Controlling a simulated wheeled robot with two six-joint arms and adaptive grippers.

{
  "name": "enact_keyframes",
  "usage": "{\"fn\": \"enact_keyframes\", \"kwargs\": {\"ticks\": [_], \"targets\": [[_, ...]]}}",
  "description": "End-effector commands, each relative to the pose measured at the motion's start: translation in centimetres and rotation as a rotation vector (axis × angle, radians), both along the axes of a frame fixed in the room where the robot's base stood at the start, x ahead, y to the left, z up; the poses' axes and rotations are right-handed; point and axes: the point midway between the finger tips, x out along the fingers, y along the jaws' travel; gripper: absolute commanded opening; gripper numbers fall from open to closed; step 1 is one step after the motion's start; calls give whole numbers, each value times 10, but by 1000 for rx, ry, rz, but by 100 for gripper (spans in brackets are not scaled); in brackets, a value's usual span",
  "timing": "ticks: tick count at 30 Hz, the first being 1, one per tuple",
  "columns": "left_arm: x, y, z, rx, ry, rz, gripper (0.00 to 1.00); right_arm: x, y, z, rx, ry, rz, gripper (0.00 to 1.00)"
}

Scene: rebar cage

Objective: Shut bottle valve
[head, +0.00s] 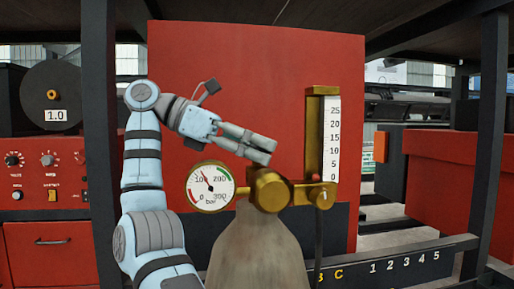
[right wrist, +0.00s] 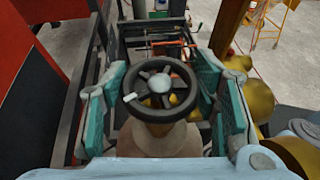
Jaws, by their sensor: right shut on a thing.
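The grey bottle (head: 258,250) stands upright in the middle of the head view, with a brass valve body (head: 268,190) on top. The black valve handwheel (right wrist: 160,91), with spokes and a small white mark on its left rim, shows in the right wrist view; in the head view my fingers hide it. My right gripper (head: 265,151) comes down from the upper left, just above the brass body. In the right wrist view its teal-padded fingers (right wrist: 158,100) are shut on the handwheel, one on each side. My left gripper is not in view.
A round pressure gauge (head: 210,187) sits left of the valve, its needle near 100. A brass flow meter with a white 0–25 scale (head: 333,140) rises close on the right. A red panel (head: 255,60) stands behind; dark posts (head: 490,130) frame the sides.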

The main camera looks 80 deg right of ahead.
Motion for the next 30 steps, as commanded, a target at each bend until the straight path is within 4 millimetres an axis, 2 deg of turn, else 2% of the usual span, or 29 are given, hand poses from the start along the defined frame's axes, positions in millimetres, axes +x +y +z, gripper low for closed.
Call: {"fn": "enact_keyframes", "kwargs": {"ticks": [5, 6, 9, 26, 30], "targets": [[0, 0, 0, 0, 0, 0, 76, 0, 0, 1, 0, 1, 2, 27], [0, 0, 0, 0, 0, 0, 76, 0, 0, 1, 0, 1, 2, 61], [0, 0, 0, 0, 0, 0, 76, 0, 0, 0, 0, 0, 2, 76], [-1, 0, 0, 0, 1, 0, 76, 0, 0, 0, 0, -1, 5, 76], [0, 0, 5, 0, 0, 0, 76, 0, 0, 1, -2, -3, 56, 76]]}}
